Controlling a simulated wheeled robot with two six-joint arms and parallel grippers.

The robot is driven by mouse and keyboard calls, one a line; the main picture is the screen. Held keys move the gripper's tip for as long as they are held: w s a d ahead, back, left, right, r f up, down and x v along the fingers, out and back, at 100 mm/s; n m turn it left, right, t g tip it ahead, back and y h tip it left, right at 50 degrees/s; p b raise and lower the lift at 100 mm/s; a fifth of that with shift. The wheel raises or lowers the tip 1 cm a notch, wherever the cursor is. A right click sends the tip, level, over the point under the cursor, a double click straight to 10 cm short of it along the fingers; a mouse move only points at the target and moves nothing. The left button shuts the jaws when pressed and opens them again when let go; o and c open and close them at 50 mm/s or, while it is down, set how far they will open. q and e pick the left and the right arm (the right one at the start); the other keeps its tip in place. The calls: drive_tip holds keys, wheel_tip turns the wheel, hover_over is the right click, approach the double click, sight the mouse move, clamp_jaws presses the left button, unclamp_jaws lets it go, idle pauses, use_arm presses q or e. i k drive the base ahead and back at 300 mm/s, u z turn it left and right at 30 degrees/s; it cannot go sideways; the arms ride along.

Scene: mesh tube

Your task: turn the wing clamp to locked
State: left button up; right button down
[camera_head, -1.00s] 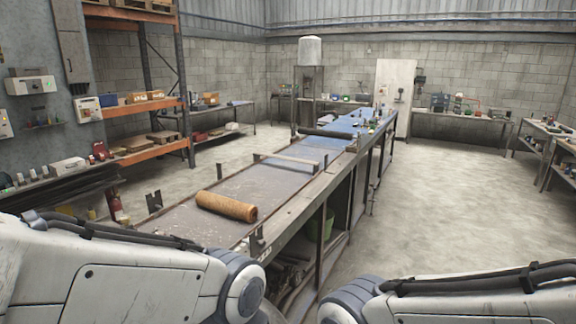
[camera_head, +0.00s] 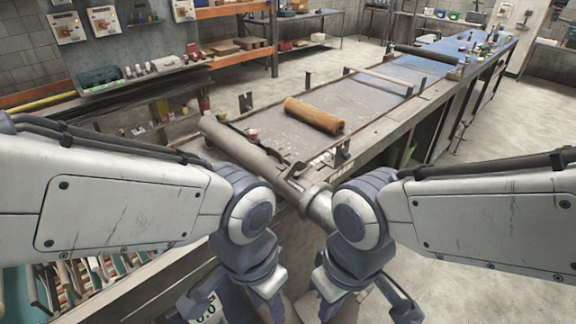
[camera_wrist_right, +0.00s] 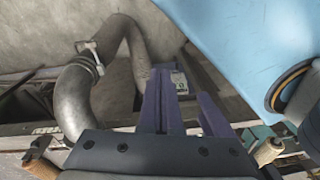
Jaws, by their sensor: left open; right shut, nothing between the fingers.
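A thick grey hose (camera_wrist_right: 75,100) with a ribbed collar bends through the left of the right wrist view. A small pale metal piece (camera_wrist_right: 88,46), perhaps the wing clamp, sits at its upper bend; its setting is too small to read. My right gripper (camera_wrist_right: 176,88) points toward a small display box and is apart from the hose; it is shut and empty. In the head view, my left gripper (camera_head: 228,295) is at the bottom centre-left, open, and my right gripper (camera_head: 365,295) is to its right. Their tips are partly hidden or cut off.
A grey roller or pipe (camera_head: 245,150) lies across the near end of the long conveyor table (camera_head: 375,98). A brown roll (camera_head: 314,115) lies on the table. A light blue body (camera_wrist_right: 235,35) fills the wrist view's upper right. Open floor (camera_head: 490,175) lies right.

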sight(298, 167)
drive_tip(key=k, duration=1.3)
drive_tip(key=z, duration=0.6)
drive_tip(key=i, duration=1.3)
drive_tip(key=u, duration=0.55)
drive_tip(key=i, duration=0.4)
drive_tip(key=u, duration=0.4)
